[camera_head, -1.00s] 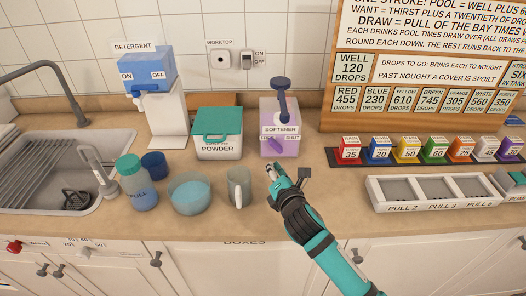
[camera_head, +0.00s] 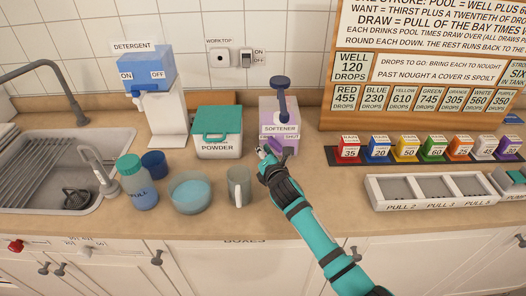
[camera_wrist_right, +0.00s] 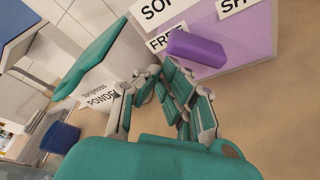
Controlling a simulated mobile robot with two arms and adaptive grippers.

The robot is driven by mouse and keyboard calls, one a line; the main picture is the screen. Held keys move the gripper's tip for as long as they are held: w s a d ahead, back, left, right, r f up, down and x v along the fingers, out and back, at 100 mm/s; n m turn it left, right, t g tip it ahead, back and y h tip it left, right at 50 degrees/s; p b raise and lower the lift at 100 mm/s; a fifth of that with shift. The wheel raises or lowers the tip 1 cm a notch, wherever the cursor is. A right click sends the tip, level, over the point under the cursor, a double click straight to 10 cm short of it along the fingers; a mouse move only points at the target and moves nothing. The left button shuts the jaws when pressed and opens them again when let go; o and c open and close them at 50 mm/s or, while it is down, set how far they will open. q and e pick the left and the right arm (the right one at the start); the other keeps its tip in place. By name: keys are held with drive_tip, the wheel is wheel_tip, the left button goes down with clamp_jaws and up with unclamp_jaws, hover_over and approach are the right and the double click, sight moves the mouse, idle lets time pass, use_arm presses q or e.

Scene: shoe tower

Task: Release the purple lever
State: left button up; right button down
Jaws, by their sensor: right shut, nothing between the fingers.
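The purple lever (camera_wrist_right: 197,48) is on the front of the lilac softener dispenser (camera_head: 291,119), between a FREE label (camera_wrist_right: 165,40) and a SHUT label. In the wrist view one end of the lever is close to the FREE label. In the head view the lever is largely hidden by my right gripper. My right gripper (camera_head: 263,152) is shut and empty, just in front of the dispenser's lower left. In the wrist view its fingertips (camera_wrist_right: 160,72) are close to the lever's left end; I cannot tell if they touch. My left gripper is not in view.
The powder box (camera_head: 219,145) stands left of the dispenser. A clear mug (camera_head: 239,186) and a bowl of blue liquid (camera_head: 189,192) stand at the front left. A row of coloured numbered blocks and a white tray (camera_head: 376,193) are at the right.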

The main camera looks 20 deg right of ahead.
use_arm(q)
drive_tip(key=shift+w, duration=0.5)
use_arm(e)
drive_tip(key=shift+r, duration=0.15)
